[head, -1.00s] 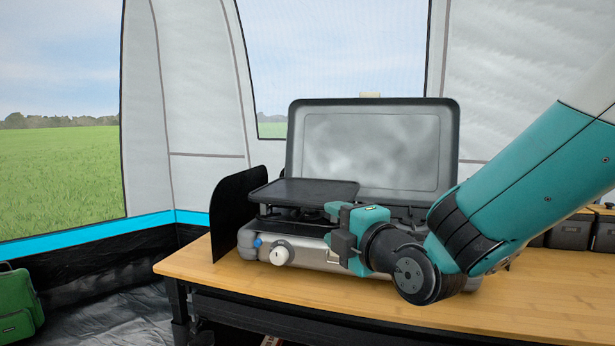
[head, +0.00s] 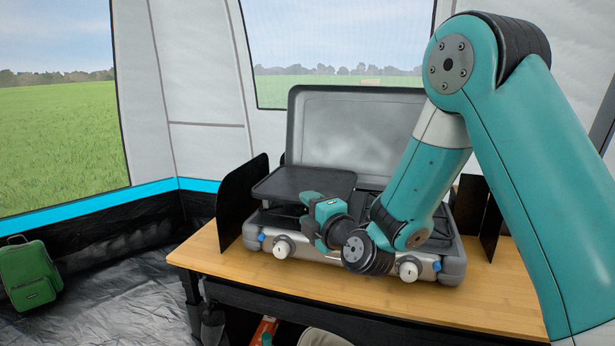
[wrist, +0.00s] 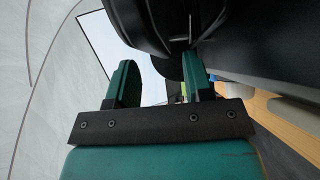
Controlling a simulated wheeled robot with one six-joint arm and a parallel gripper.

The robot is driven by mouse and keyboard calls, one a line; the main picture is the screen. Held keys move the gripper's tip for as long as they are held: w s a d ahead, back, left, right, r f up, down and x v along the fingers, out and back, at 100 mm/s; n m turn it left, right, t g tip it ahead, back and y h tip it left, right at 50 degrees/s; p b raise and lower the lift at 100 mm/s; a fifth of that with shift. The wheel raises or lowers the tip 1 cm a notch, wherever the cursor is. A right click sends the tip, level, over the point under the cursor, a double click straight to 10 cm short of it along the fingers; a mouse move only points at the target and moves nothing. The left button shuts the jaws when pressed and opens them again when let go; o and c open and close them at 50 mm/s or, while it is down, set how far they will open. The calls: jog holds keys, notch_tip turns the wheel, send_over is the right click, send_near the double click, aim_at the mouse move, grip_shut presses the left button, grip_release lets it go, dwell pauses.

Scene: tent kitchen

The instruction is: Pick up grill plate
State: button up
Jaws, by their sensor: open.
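The grill plate (head: 292,184) is a flat black slab lying over the left side of the open camping stove (head: 330,254). My gripper (head: 306,212) is at the plate's front right edge, its fingers pointing left toward it. In the wrist view my gripper (wrist: 160,82) is open, with its two teal fingers apart. A dark form fills the top of that view, with a narrow ridge reaching between the fingertips; I cannot tell whether it is the plate. Contact between fingers and plate cannot be made out. My arm hides part of the stove's right side.
The stove's raised lid (head: 350,135) stands behind the plate. A black wind panel (head: 240,200) stands close to the plate's left, and another (head: 492,220) is at the right. The wooden table (head: 440,308) is clear in front. A green backpack (head: 30,275) is on the floor.

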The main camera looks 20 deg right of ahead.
aim_at(308, 189)
jog(key=shift+w+a+r+p, duration=0.1)
jog(key=shift+w+r+p, duration=0.15)
jog(key=shift+w+p, duration=0.35)
jog(key=shift+w+a+r+p, duration=0.1)
jog(key=shift+w+r+p, duration=0.1)
jog(key=shift+w+p, duration=0.35)
jog(key=shift+w+a+f+p, duration=0.1)
jog(key=shift+w+p, duration=0.25)
jog(key=shift+w+f, duration=0.25)
grip_shut()
jog(key=shift+r, duration=0.1)
